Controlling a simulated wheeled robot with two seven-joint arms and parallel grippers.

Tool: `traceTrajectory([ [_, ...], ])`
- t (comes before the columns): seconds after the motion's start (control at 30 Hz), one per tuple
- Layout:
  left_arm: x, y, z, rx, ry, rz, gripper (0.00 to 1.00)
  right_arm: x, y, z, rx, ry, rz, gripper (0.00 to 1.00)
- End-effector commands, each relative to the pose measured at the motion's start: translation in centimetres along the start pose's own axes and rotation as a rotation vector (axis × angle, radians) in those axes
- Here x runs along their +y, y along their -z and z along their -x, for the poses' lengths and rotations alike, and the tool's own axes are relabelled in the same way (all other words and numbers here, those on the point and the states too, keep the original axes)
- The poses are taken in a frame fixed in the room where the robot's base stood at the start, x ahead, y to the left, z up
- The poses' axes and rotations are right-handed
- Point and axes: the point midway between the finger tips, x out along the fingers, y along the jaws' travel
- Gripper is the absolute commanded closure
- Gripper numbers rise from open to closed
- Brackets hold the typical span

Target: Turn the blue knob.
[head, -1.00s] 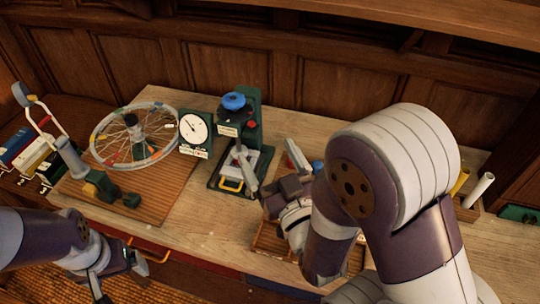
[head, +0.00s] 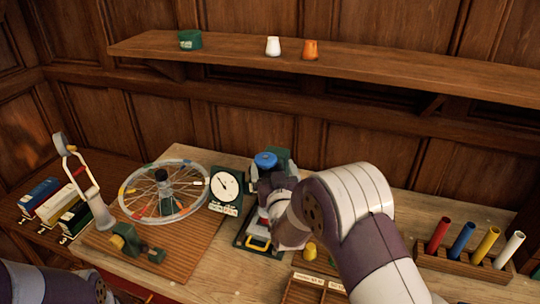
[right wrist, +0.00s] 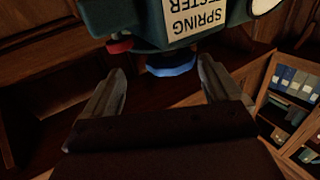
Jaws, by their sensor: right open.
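The blue knob (head: 265,160) sits on top of the green spring tester (head: 282,157), beside the white dial. In the right wrist view the knob (right wrist: 172,66) shows below the tester's "SPRING TESTER" label, in an upside-down picture. My right gripper (right wrist: 161,70) is open, with one finger on each side of the knob in that view. I see gaps between the fingers and the knob; whether it is fully between the tips in depth I cannot tell. In the head view my right arm hides the tester's lower right part. My left gripper is out of the picture.
A white dial gauge (head: 226,187) and a spoked wheel (head: 163,191) stand left of the tester. A rack of coloured tubes (head: 450,262) is at the right. A wooden shelf (head: 350,63) runs above. A red part (right wrist: 119,46) juts from the tester near one finger.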

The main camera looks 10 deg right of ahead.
Motion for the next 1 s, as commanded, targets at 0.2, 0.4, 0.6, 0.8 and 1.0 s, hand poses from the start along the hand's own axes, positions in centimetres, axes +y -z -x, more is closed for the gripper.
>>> traceTrajectory([
  [0.2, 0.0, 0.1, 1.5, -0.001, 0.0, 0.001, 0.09, -0.1, 0.2, -3.9, 0.001, 0.001, 0.0, 0.09],
  [0.4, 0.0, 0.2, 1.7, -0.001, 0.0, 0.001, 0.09, 0.0, 0.1, -5.2, 0.002, 0.001, 0.0, 0.09],
  [0.6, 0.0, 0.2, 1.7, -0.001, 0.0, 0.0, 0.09, -0.1, 0.0, -5.2, 0.002, 0.001, 0.0, 0.09],
  [0.8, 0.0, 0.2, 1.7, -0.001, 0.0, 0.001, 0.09, -0.1, 0.0, -5.2, 0.002, 0.002, 0.0, 0.6],
  [1.0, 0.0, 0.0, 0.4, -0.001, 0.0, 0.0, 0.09, 0.0, -0.3, -5.2, 0.007, 0.043, -0.002, 0.6],
])
